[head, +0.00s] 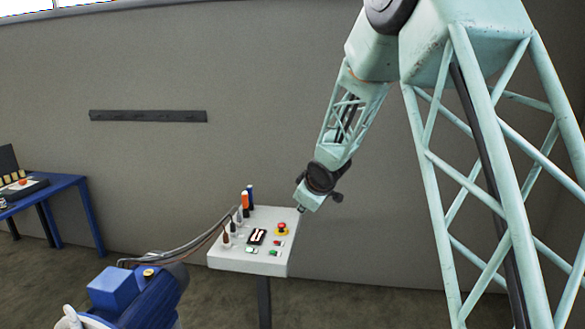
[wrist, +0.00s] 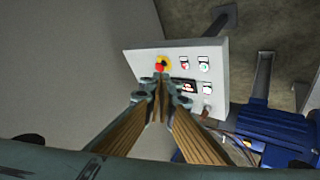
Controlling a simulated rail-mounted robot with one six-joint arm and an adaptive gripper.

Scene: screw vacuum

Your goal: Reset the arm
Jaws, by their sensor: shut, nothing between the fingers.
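My gripper shows in the head view (head: 301,208) at the end of my pale green arm, by the right edge of a white control panel (head: 228,264). In the wrist view, my gripper (wrist: 160,82) has its two fingers together, with nothing between them. Its tips overlap the panel (wrist: 140,62) in the picture, close to a red button on a yellow base (wrist: 160,65). That red button also shows in the head view (head: 281,229). I cannot tell the gap between the tips and the panel.
The panel carries a small dark display (head: 257,236), several small buttons and upright bottle-like items at its left. A blue machine (head: 135,295) with cables stands at front left. A blue table (head: 70,182) is at far left. A dark rail (head: 148,116) is on the wall.

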